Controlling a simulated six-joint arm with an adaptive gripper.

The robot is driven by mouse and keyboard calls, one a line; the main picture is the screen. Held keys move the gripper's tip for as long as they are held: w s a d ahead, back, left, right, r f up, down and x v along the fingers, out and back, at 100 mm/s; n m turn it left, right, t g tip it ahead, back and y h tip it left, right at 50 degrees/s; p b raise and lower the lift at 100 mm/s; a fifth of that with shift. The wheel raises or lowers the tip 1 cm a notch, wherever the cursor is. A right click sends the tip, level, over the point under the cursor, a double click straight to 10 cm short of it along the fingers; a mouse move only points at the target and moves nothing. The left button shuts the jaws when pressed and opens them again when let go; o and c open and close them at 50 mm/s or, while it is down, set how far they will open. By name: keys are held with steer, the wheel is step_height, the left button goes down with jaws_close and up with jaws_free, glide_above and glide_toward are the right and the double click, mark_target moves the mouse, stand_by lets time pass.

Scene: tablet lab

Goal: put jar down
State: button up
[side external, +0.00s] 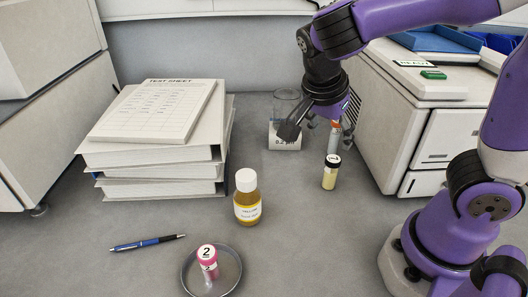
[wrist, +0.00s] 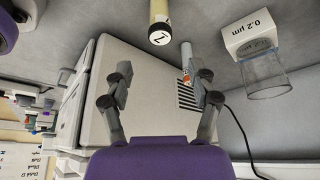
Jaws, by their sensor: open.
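A jar with a black-rimmed white lid marked 1 and pale yellow contents (side external: 331,174) stands upright on the grey bench, below and just right of my gripper. In the wrist view this jar (wrist: 159,18) is at the top edge, beyond the fingertips and apart from them. My gripper (side external: 318,127) is open and empty; its spread fingers also show in the wrist view (wrist: 164,82). A second jar, with a pink lid marked 2 (side external: 208,258), stands in a round metal dish (side external: 238,276) at the front.
A slim orange-topped tube (wrist: 187,62) is near the fingers. A glass beaker (wrist: 265,75) and a 0.2 µm box (wrist: 248,35) are close by. A white machine (side external: 425,125) bounds the right.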

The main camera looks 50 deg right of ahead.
steer(key=s+a+r+n+t+y, duration=0.1)
steer(key=n+t, duration=0.1)
steer(key=n, duration=0.4)
steer(key=s+a+r+n+t+y, duration=0.1)
steer(key=n+y, duration=0.1)
steer(key=n, duration=0.4)
steer(key=s+a+r+n+t+y, duration=0.1)
steer(key=n+t, duration=0.1)
steer(key=n, duration=0.4)
steer(key=shift+s+a+r+t+y, duration=0.1)
steer(key=shift+a+r+t+y, duration=0.1)
steer(key=shift+r+t+y, duration=0.1)
